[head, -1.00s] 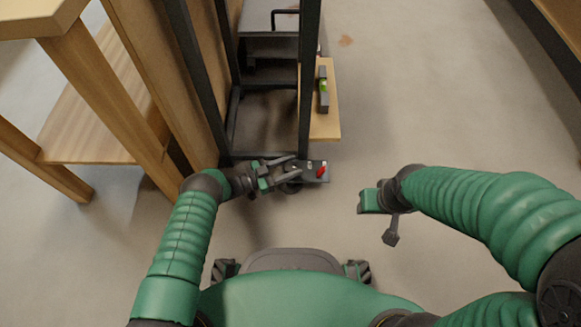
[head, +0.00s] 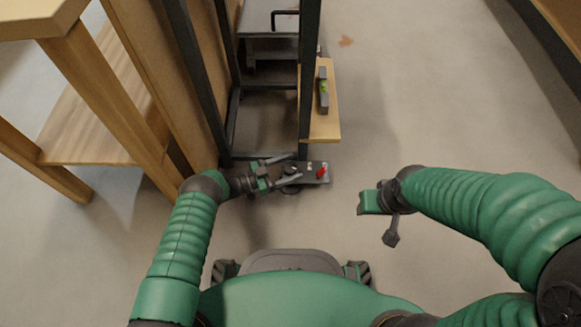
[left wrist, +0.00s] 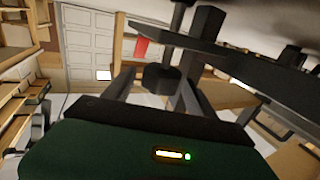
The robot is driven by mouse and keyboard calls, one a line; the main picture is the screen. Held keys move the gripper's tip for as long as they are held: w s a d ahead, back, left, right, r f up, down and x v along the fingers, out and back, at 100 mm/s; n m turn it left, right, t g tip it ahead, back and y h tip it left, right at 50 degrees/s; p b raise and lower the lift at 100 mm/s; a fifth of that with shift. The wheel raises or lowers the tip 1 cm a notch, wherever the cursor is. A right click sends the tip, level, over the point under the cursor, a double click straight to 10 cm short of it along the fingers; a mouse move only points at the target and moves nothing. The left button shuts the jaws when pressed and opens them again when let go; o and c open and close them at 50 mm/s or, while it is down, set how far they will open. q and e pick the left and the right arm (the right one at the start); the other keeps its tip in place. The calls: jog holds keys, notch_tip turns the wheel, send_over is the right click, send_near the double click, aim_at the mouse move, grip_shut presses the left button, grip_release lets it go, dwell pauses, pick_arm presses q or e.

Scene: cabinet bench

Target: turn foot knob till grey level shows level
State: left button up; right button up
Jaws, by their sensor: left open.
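The grey level (head: 323,90) lies on a wooden board at the right side of the black metal frame. Its green vial shows, but the bubble is too small to read. The dark round foot knob (head: 291,170) is low at the frame's near corner, and it also shows as a dark knob on a stem in the left wrist view (left wrist: 162,79). My left gripper (head: 294,167) is open, its fingers spread on either side of the knob; contact cannot be told. My right gripper (head: 378,214) is apart on the right, its jaw opening unclear.
A dark plate (head: 316,173) with a red piece (head: 321,171) sits beside the knob. The wooden board (head: 326,128) juts out above the floor. A wooden bench (head: 100,100) stands at the left. The floor (head: 430,100) between frame and right edge is clear.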

pick_arm(q)
jog(key=v, duration=1.6)
jog(key=shift+s+a+p, duration=0.15)
jog(key=shift+a+p, duration=0.15)
jog(key=shift+p, duration=0.05)
jog(key=shift+f, duration=0.15)
